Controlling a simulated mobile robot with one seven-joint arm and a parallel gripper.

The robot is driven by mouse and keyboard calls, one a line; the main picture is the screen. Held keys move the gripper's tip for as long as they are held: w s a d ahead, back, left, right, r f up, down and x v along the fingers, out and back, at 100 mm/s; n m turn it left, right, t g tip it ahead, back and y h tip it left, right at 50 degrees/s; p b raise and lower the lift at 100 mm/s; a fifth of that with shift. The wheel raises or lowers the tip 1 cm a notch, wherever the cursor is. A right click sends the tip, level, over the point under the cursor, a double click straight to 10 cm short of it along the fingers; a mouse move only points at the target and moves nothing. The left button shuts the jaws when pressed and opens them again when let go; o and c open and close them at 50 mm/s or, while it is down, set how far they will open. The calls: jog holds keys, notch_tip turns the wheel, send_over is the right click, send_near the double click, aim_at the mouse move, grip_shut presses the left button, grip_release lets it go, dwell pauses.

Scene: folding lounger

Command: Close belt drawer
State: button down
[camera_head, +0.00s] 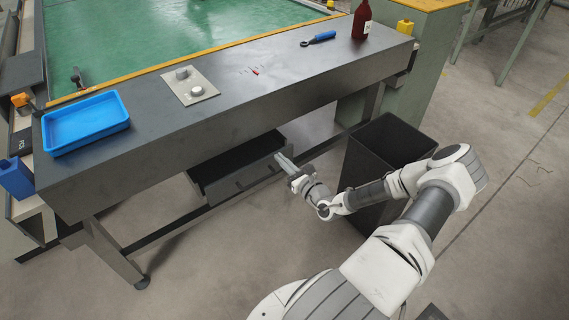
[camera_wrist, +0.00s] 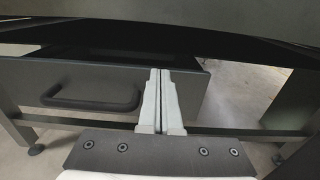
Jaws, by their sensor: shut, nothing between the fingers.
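The belt drawer (camera_head: 240,166) is a dark box under the long grey bench. It stands partly pulled out, and its dark inside shows from above. In the wrist view its grey front panel (camera_wrist: 60,76) has a black bar handle (camera_wrist: 92,100) on the left. My gripper (camera_head: 281,160) is at the right end of the drawer front. In the wrist view my gripper (camera_wrist: 160,75) is shut and empty, pointing at the front panel right of the handle. I cannot tell whether the fingertips touch the panel.
A blue tray (camera_head: 85,123), a control plate (camera_head: 190,84), a blue-handled tool (camera_head: 318,39) and a red bottle (camera_head: 362,20) are on top. Floor in front is clear.

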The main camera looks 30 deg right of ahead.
aim_at(275, 152)
jog(key=w+p, duration=0.1)
jog(key=w, duration=0.1)
jog(key=w+p, duration=0.1)
jog(key=w, duration=0.1)
jog(key=shift+a+r+p, duration=0.15)
jog(key=shift+p, duration=0.15)
jog(key=shift+w, duration=0.15)
